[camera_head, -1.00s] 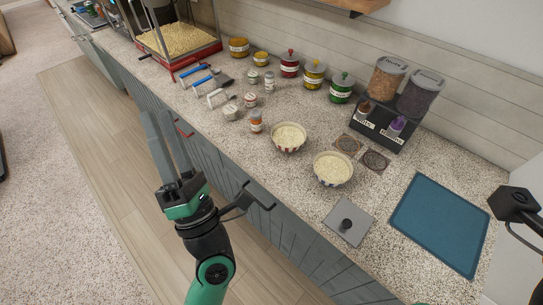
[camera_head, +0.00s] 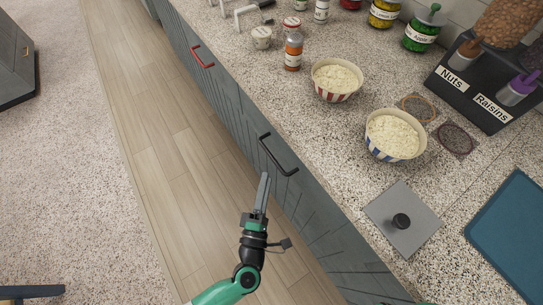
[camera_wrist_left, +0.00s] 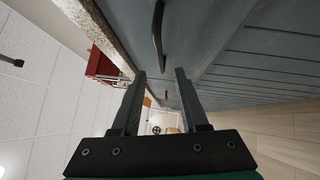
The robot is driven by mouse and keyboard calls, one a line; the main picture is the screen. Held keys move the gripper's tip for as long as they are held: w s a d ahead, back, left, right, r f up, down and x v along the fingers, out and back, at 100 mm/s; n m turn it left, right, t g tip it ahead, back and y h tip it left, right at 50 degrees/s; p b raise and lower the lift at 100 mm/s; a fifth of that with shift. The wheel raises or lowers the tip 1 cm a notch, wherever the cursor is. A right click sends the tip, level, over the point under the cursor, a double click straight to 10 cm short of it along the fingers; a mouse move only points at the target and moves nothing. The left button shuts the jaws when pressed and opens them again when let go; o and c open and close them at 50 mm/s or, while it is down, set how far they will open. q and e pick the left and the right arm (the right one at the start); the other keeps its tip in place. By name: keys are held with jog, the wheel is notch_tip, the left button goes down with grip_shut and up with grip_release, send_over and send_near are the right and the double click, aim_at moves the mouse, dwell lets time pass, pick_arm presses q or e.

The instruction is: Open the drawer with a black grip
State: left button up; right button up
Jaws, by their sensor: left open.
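The black grip (camera_head: 278,155) is a bar handle on a blue-grey drawer front (camera_head: 308,192) under the counter. The drawer looks shut, flush with the fronts around it. My left gripper (camera_head: 264,180) is just below and left of the grip in the head view, its fingers seen nearly edge-on. In the left wrist view the two fingers (camera_wrist_left: 160,72) stand apart with nothing between them. The grip (camera_wrist_left: 158,38) shows beyond the fingertips there, apart from them. My right gripper is not in view.
A red handle (camera_head: 202,57) is on another front farther along. The speckled counter (camera_head: 335,135) holds two bowls (camera_head: 337,80) (camera_head: 394,135), jars, a grey lid-like plate (camera_head: 402,221) and a blue mat (camera_head: 515,235). The wooden floor (camera_head: 165,165) beside the cabinets is clear.

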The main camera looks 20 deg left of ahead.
aim_at(271, 155)
pick_arm(q)
jog(key=b+x, duration=0.1)
jog(key=x, duration=0.7)
jog(key=shift+w, duration=0.3)
grip_shut()
dwell(0.8)
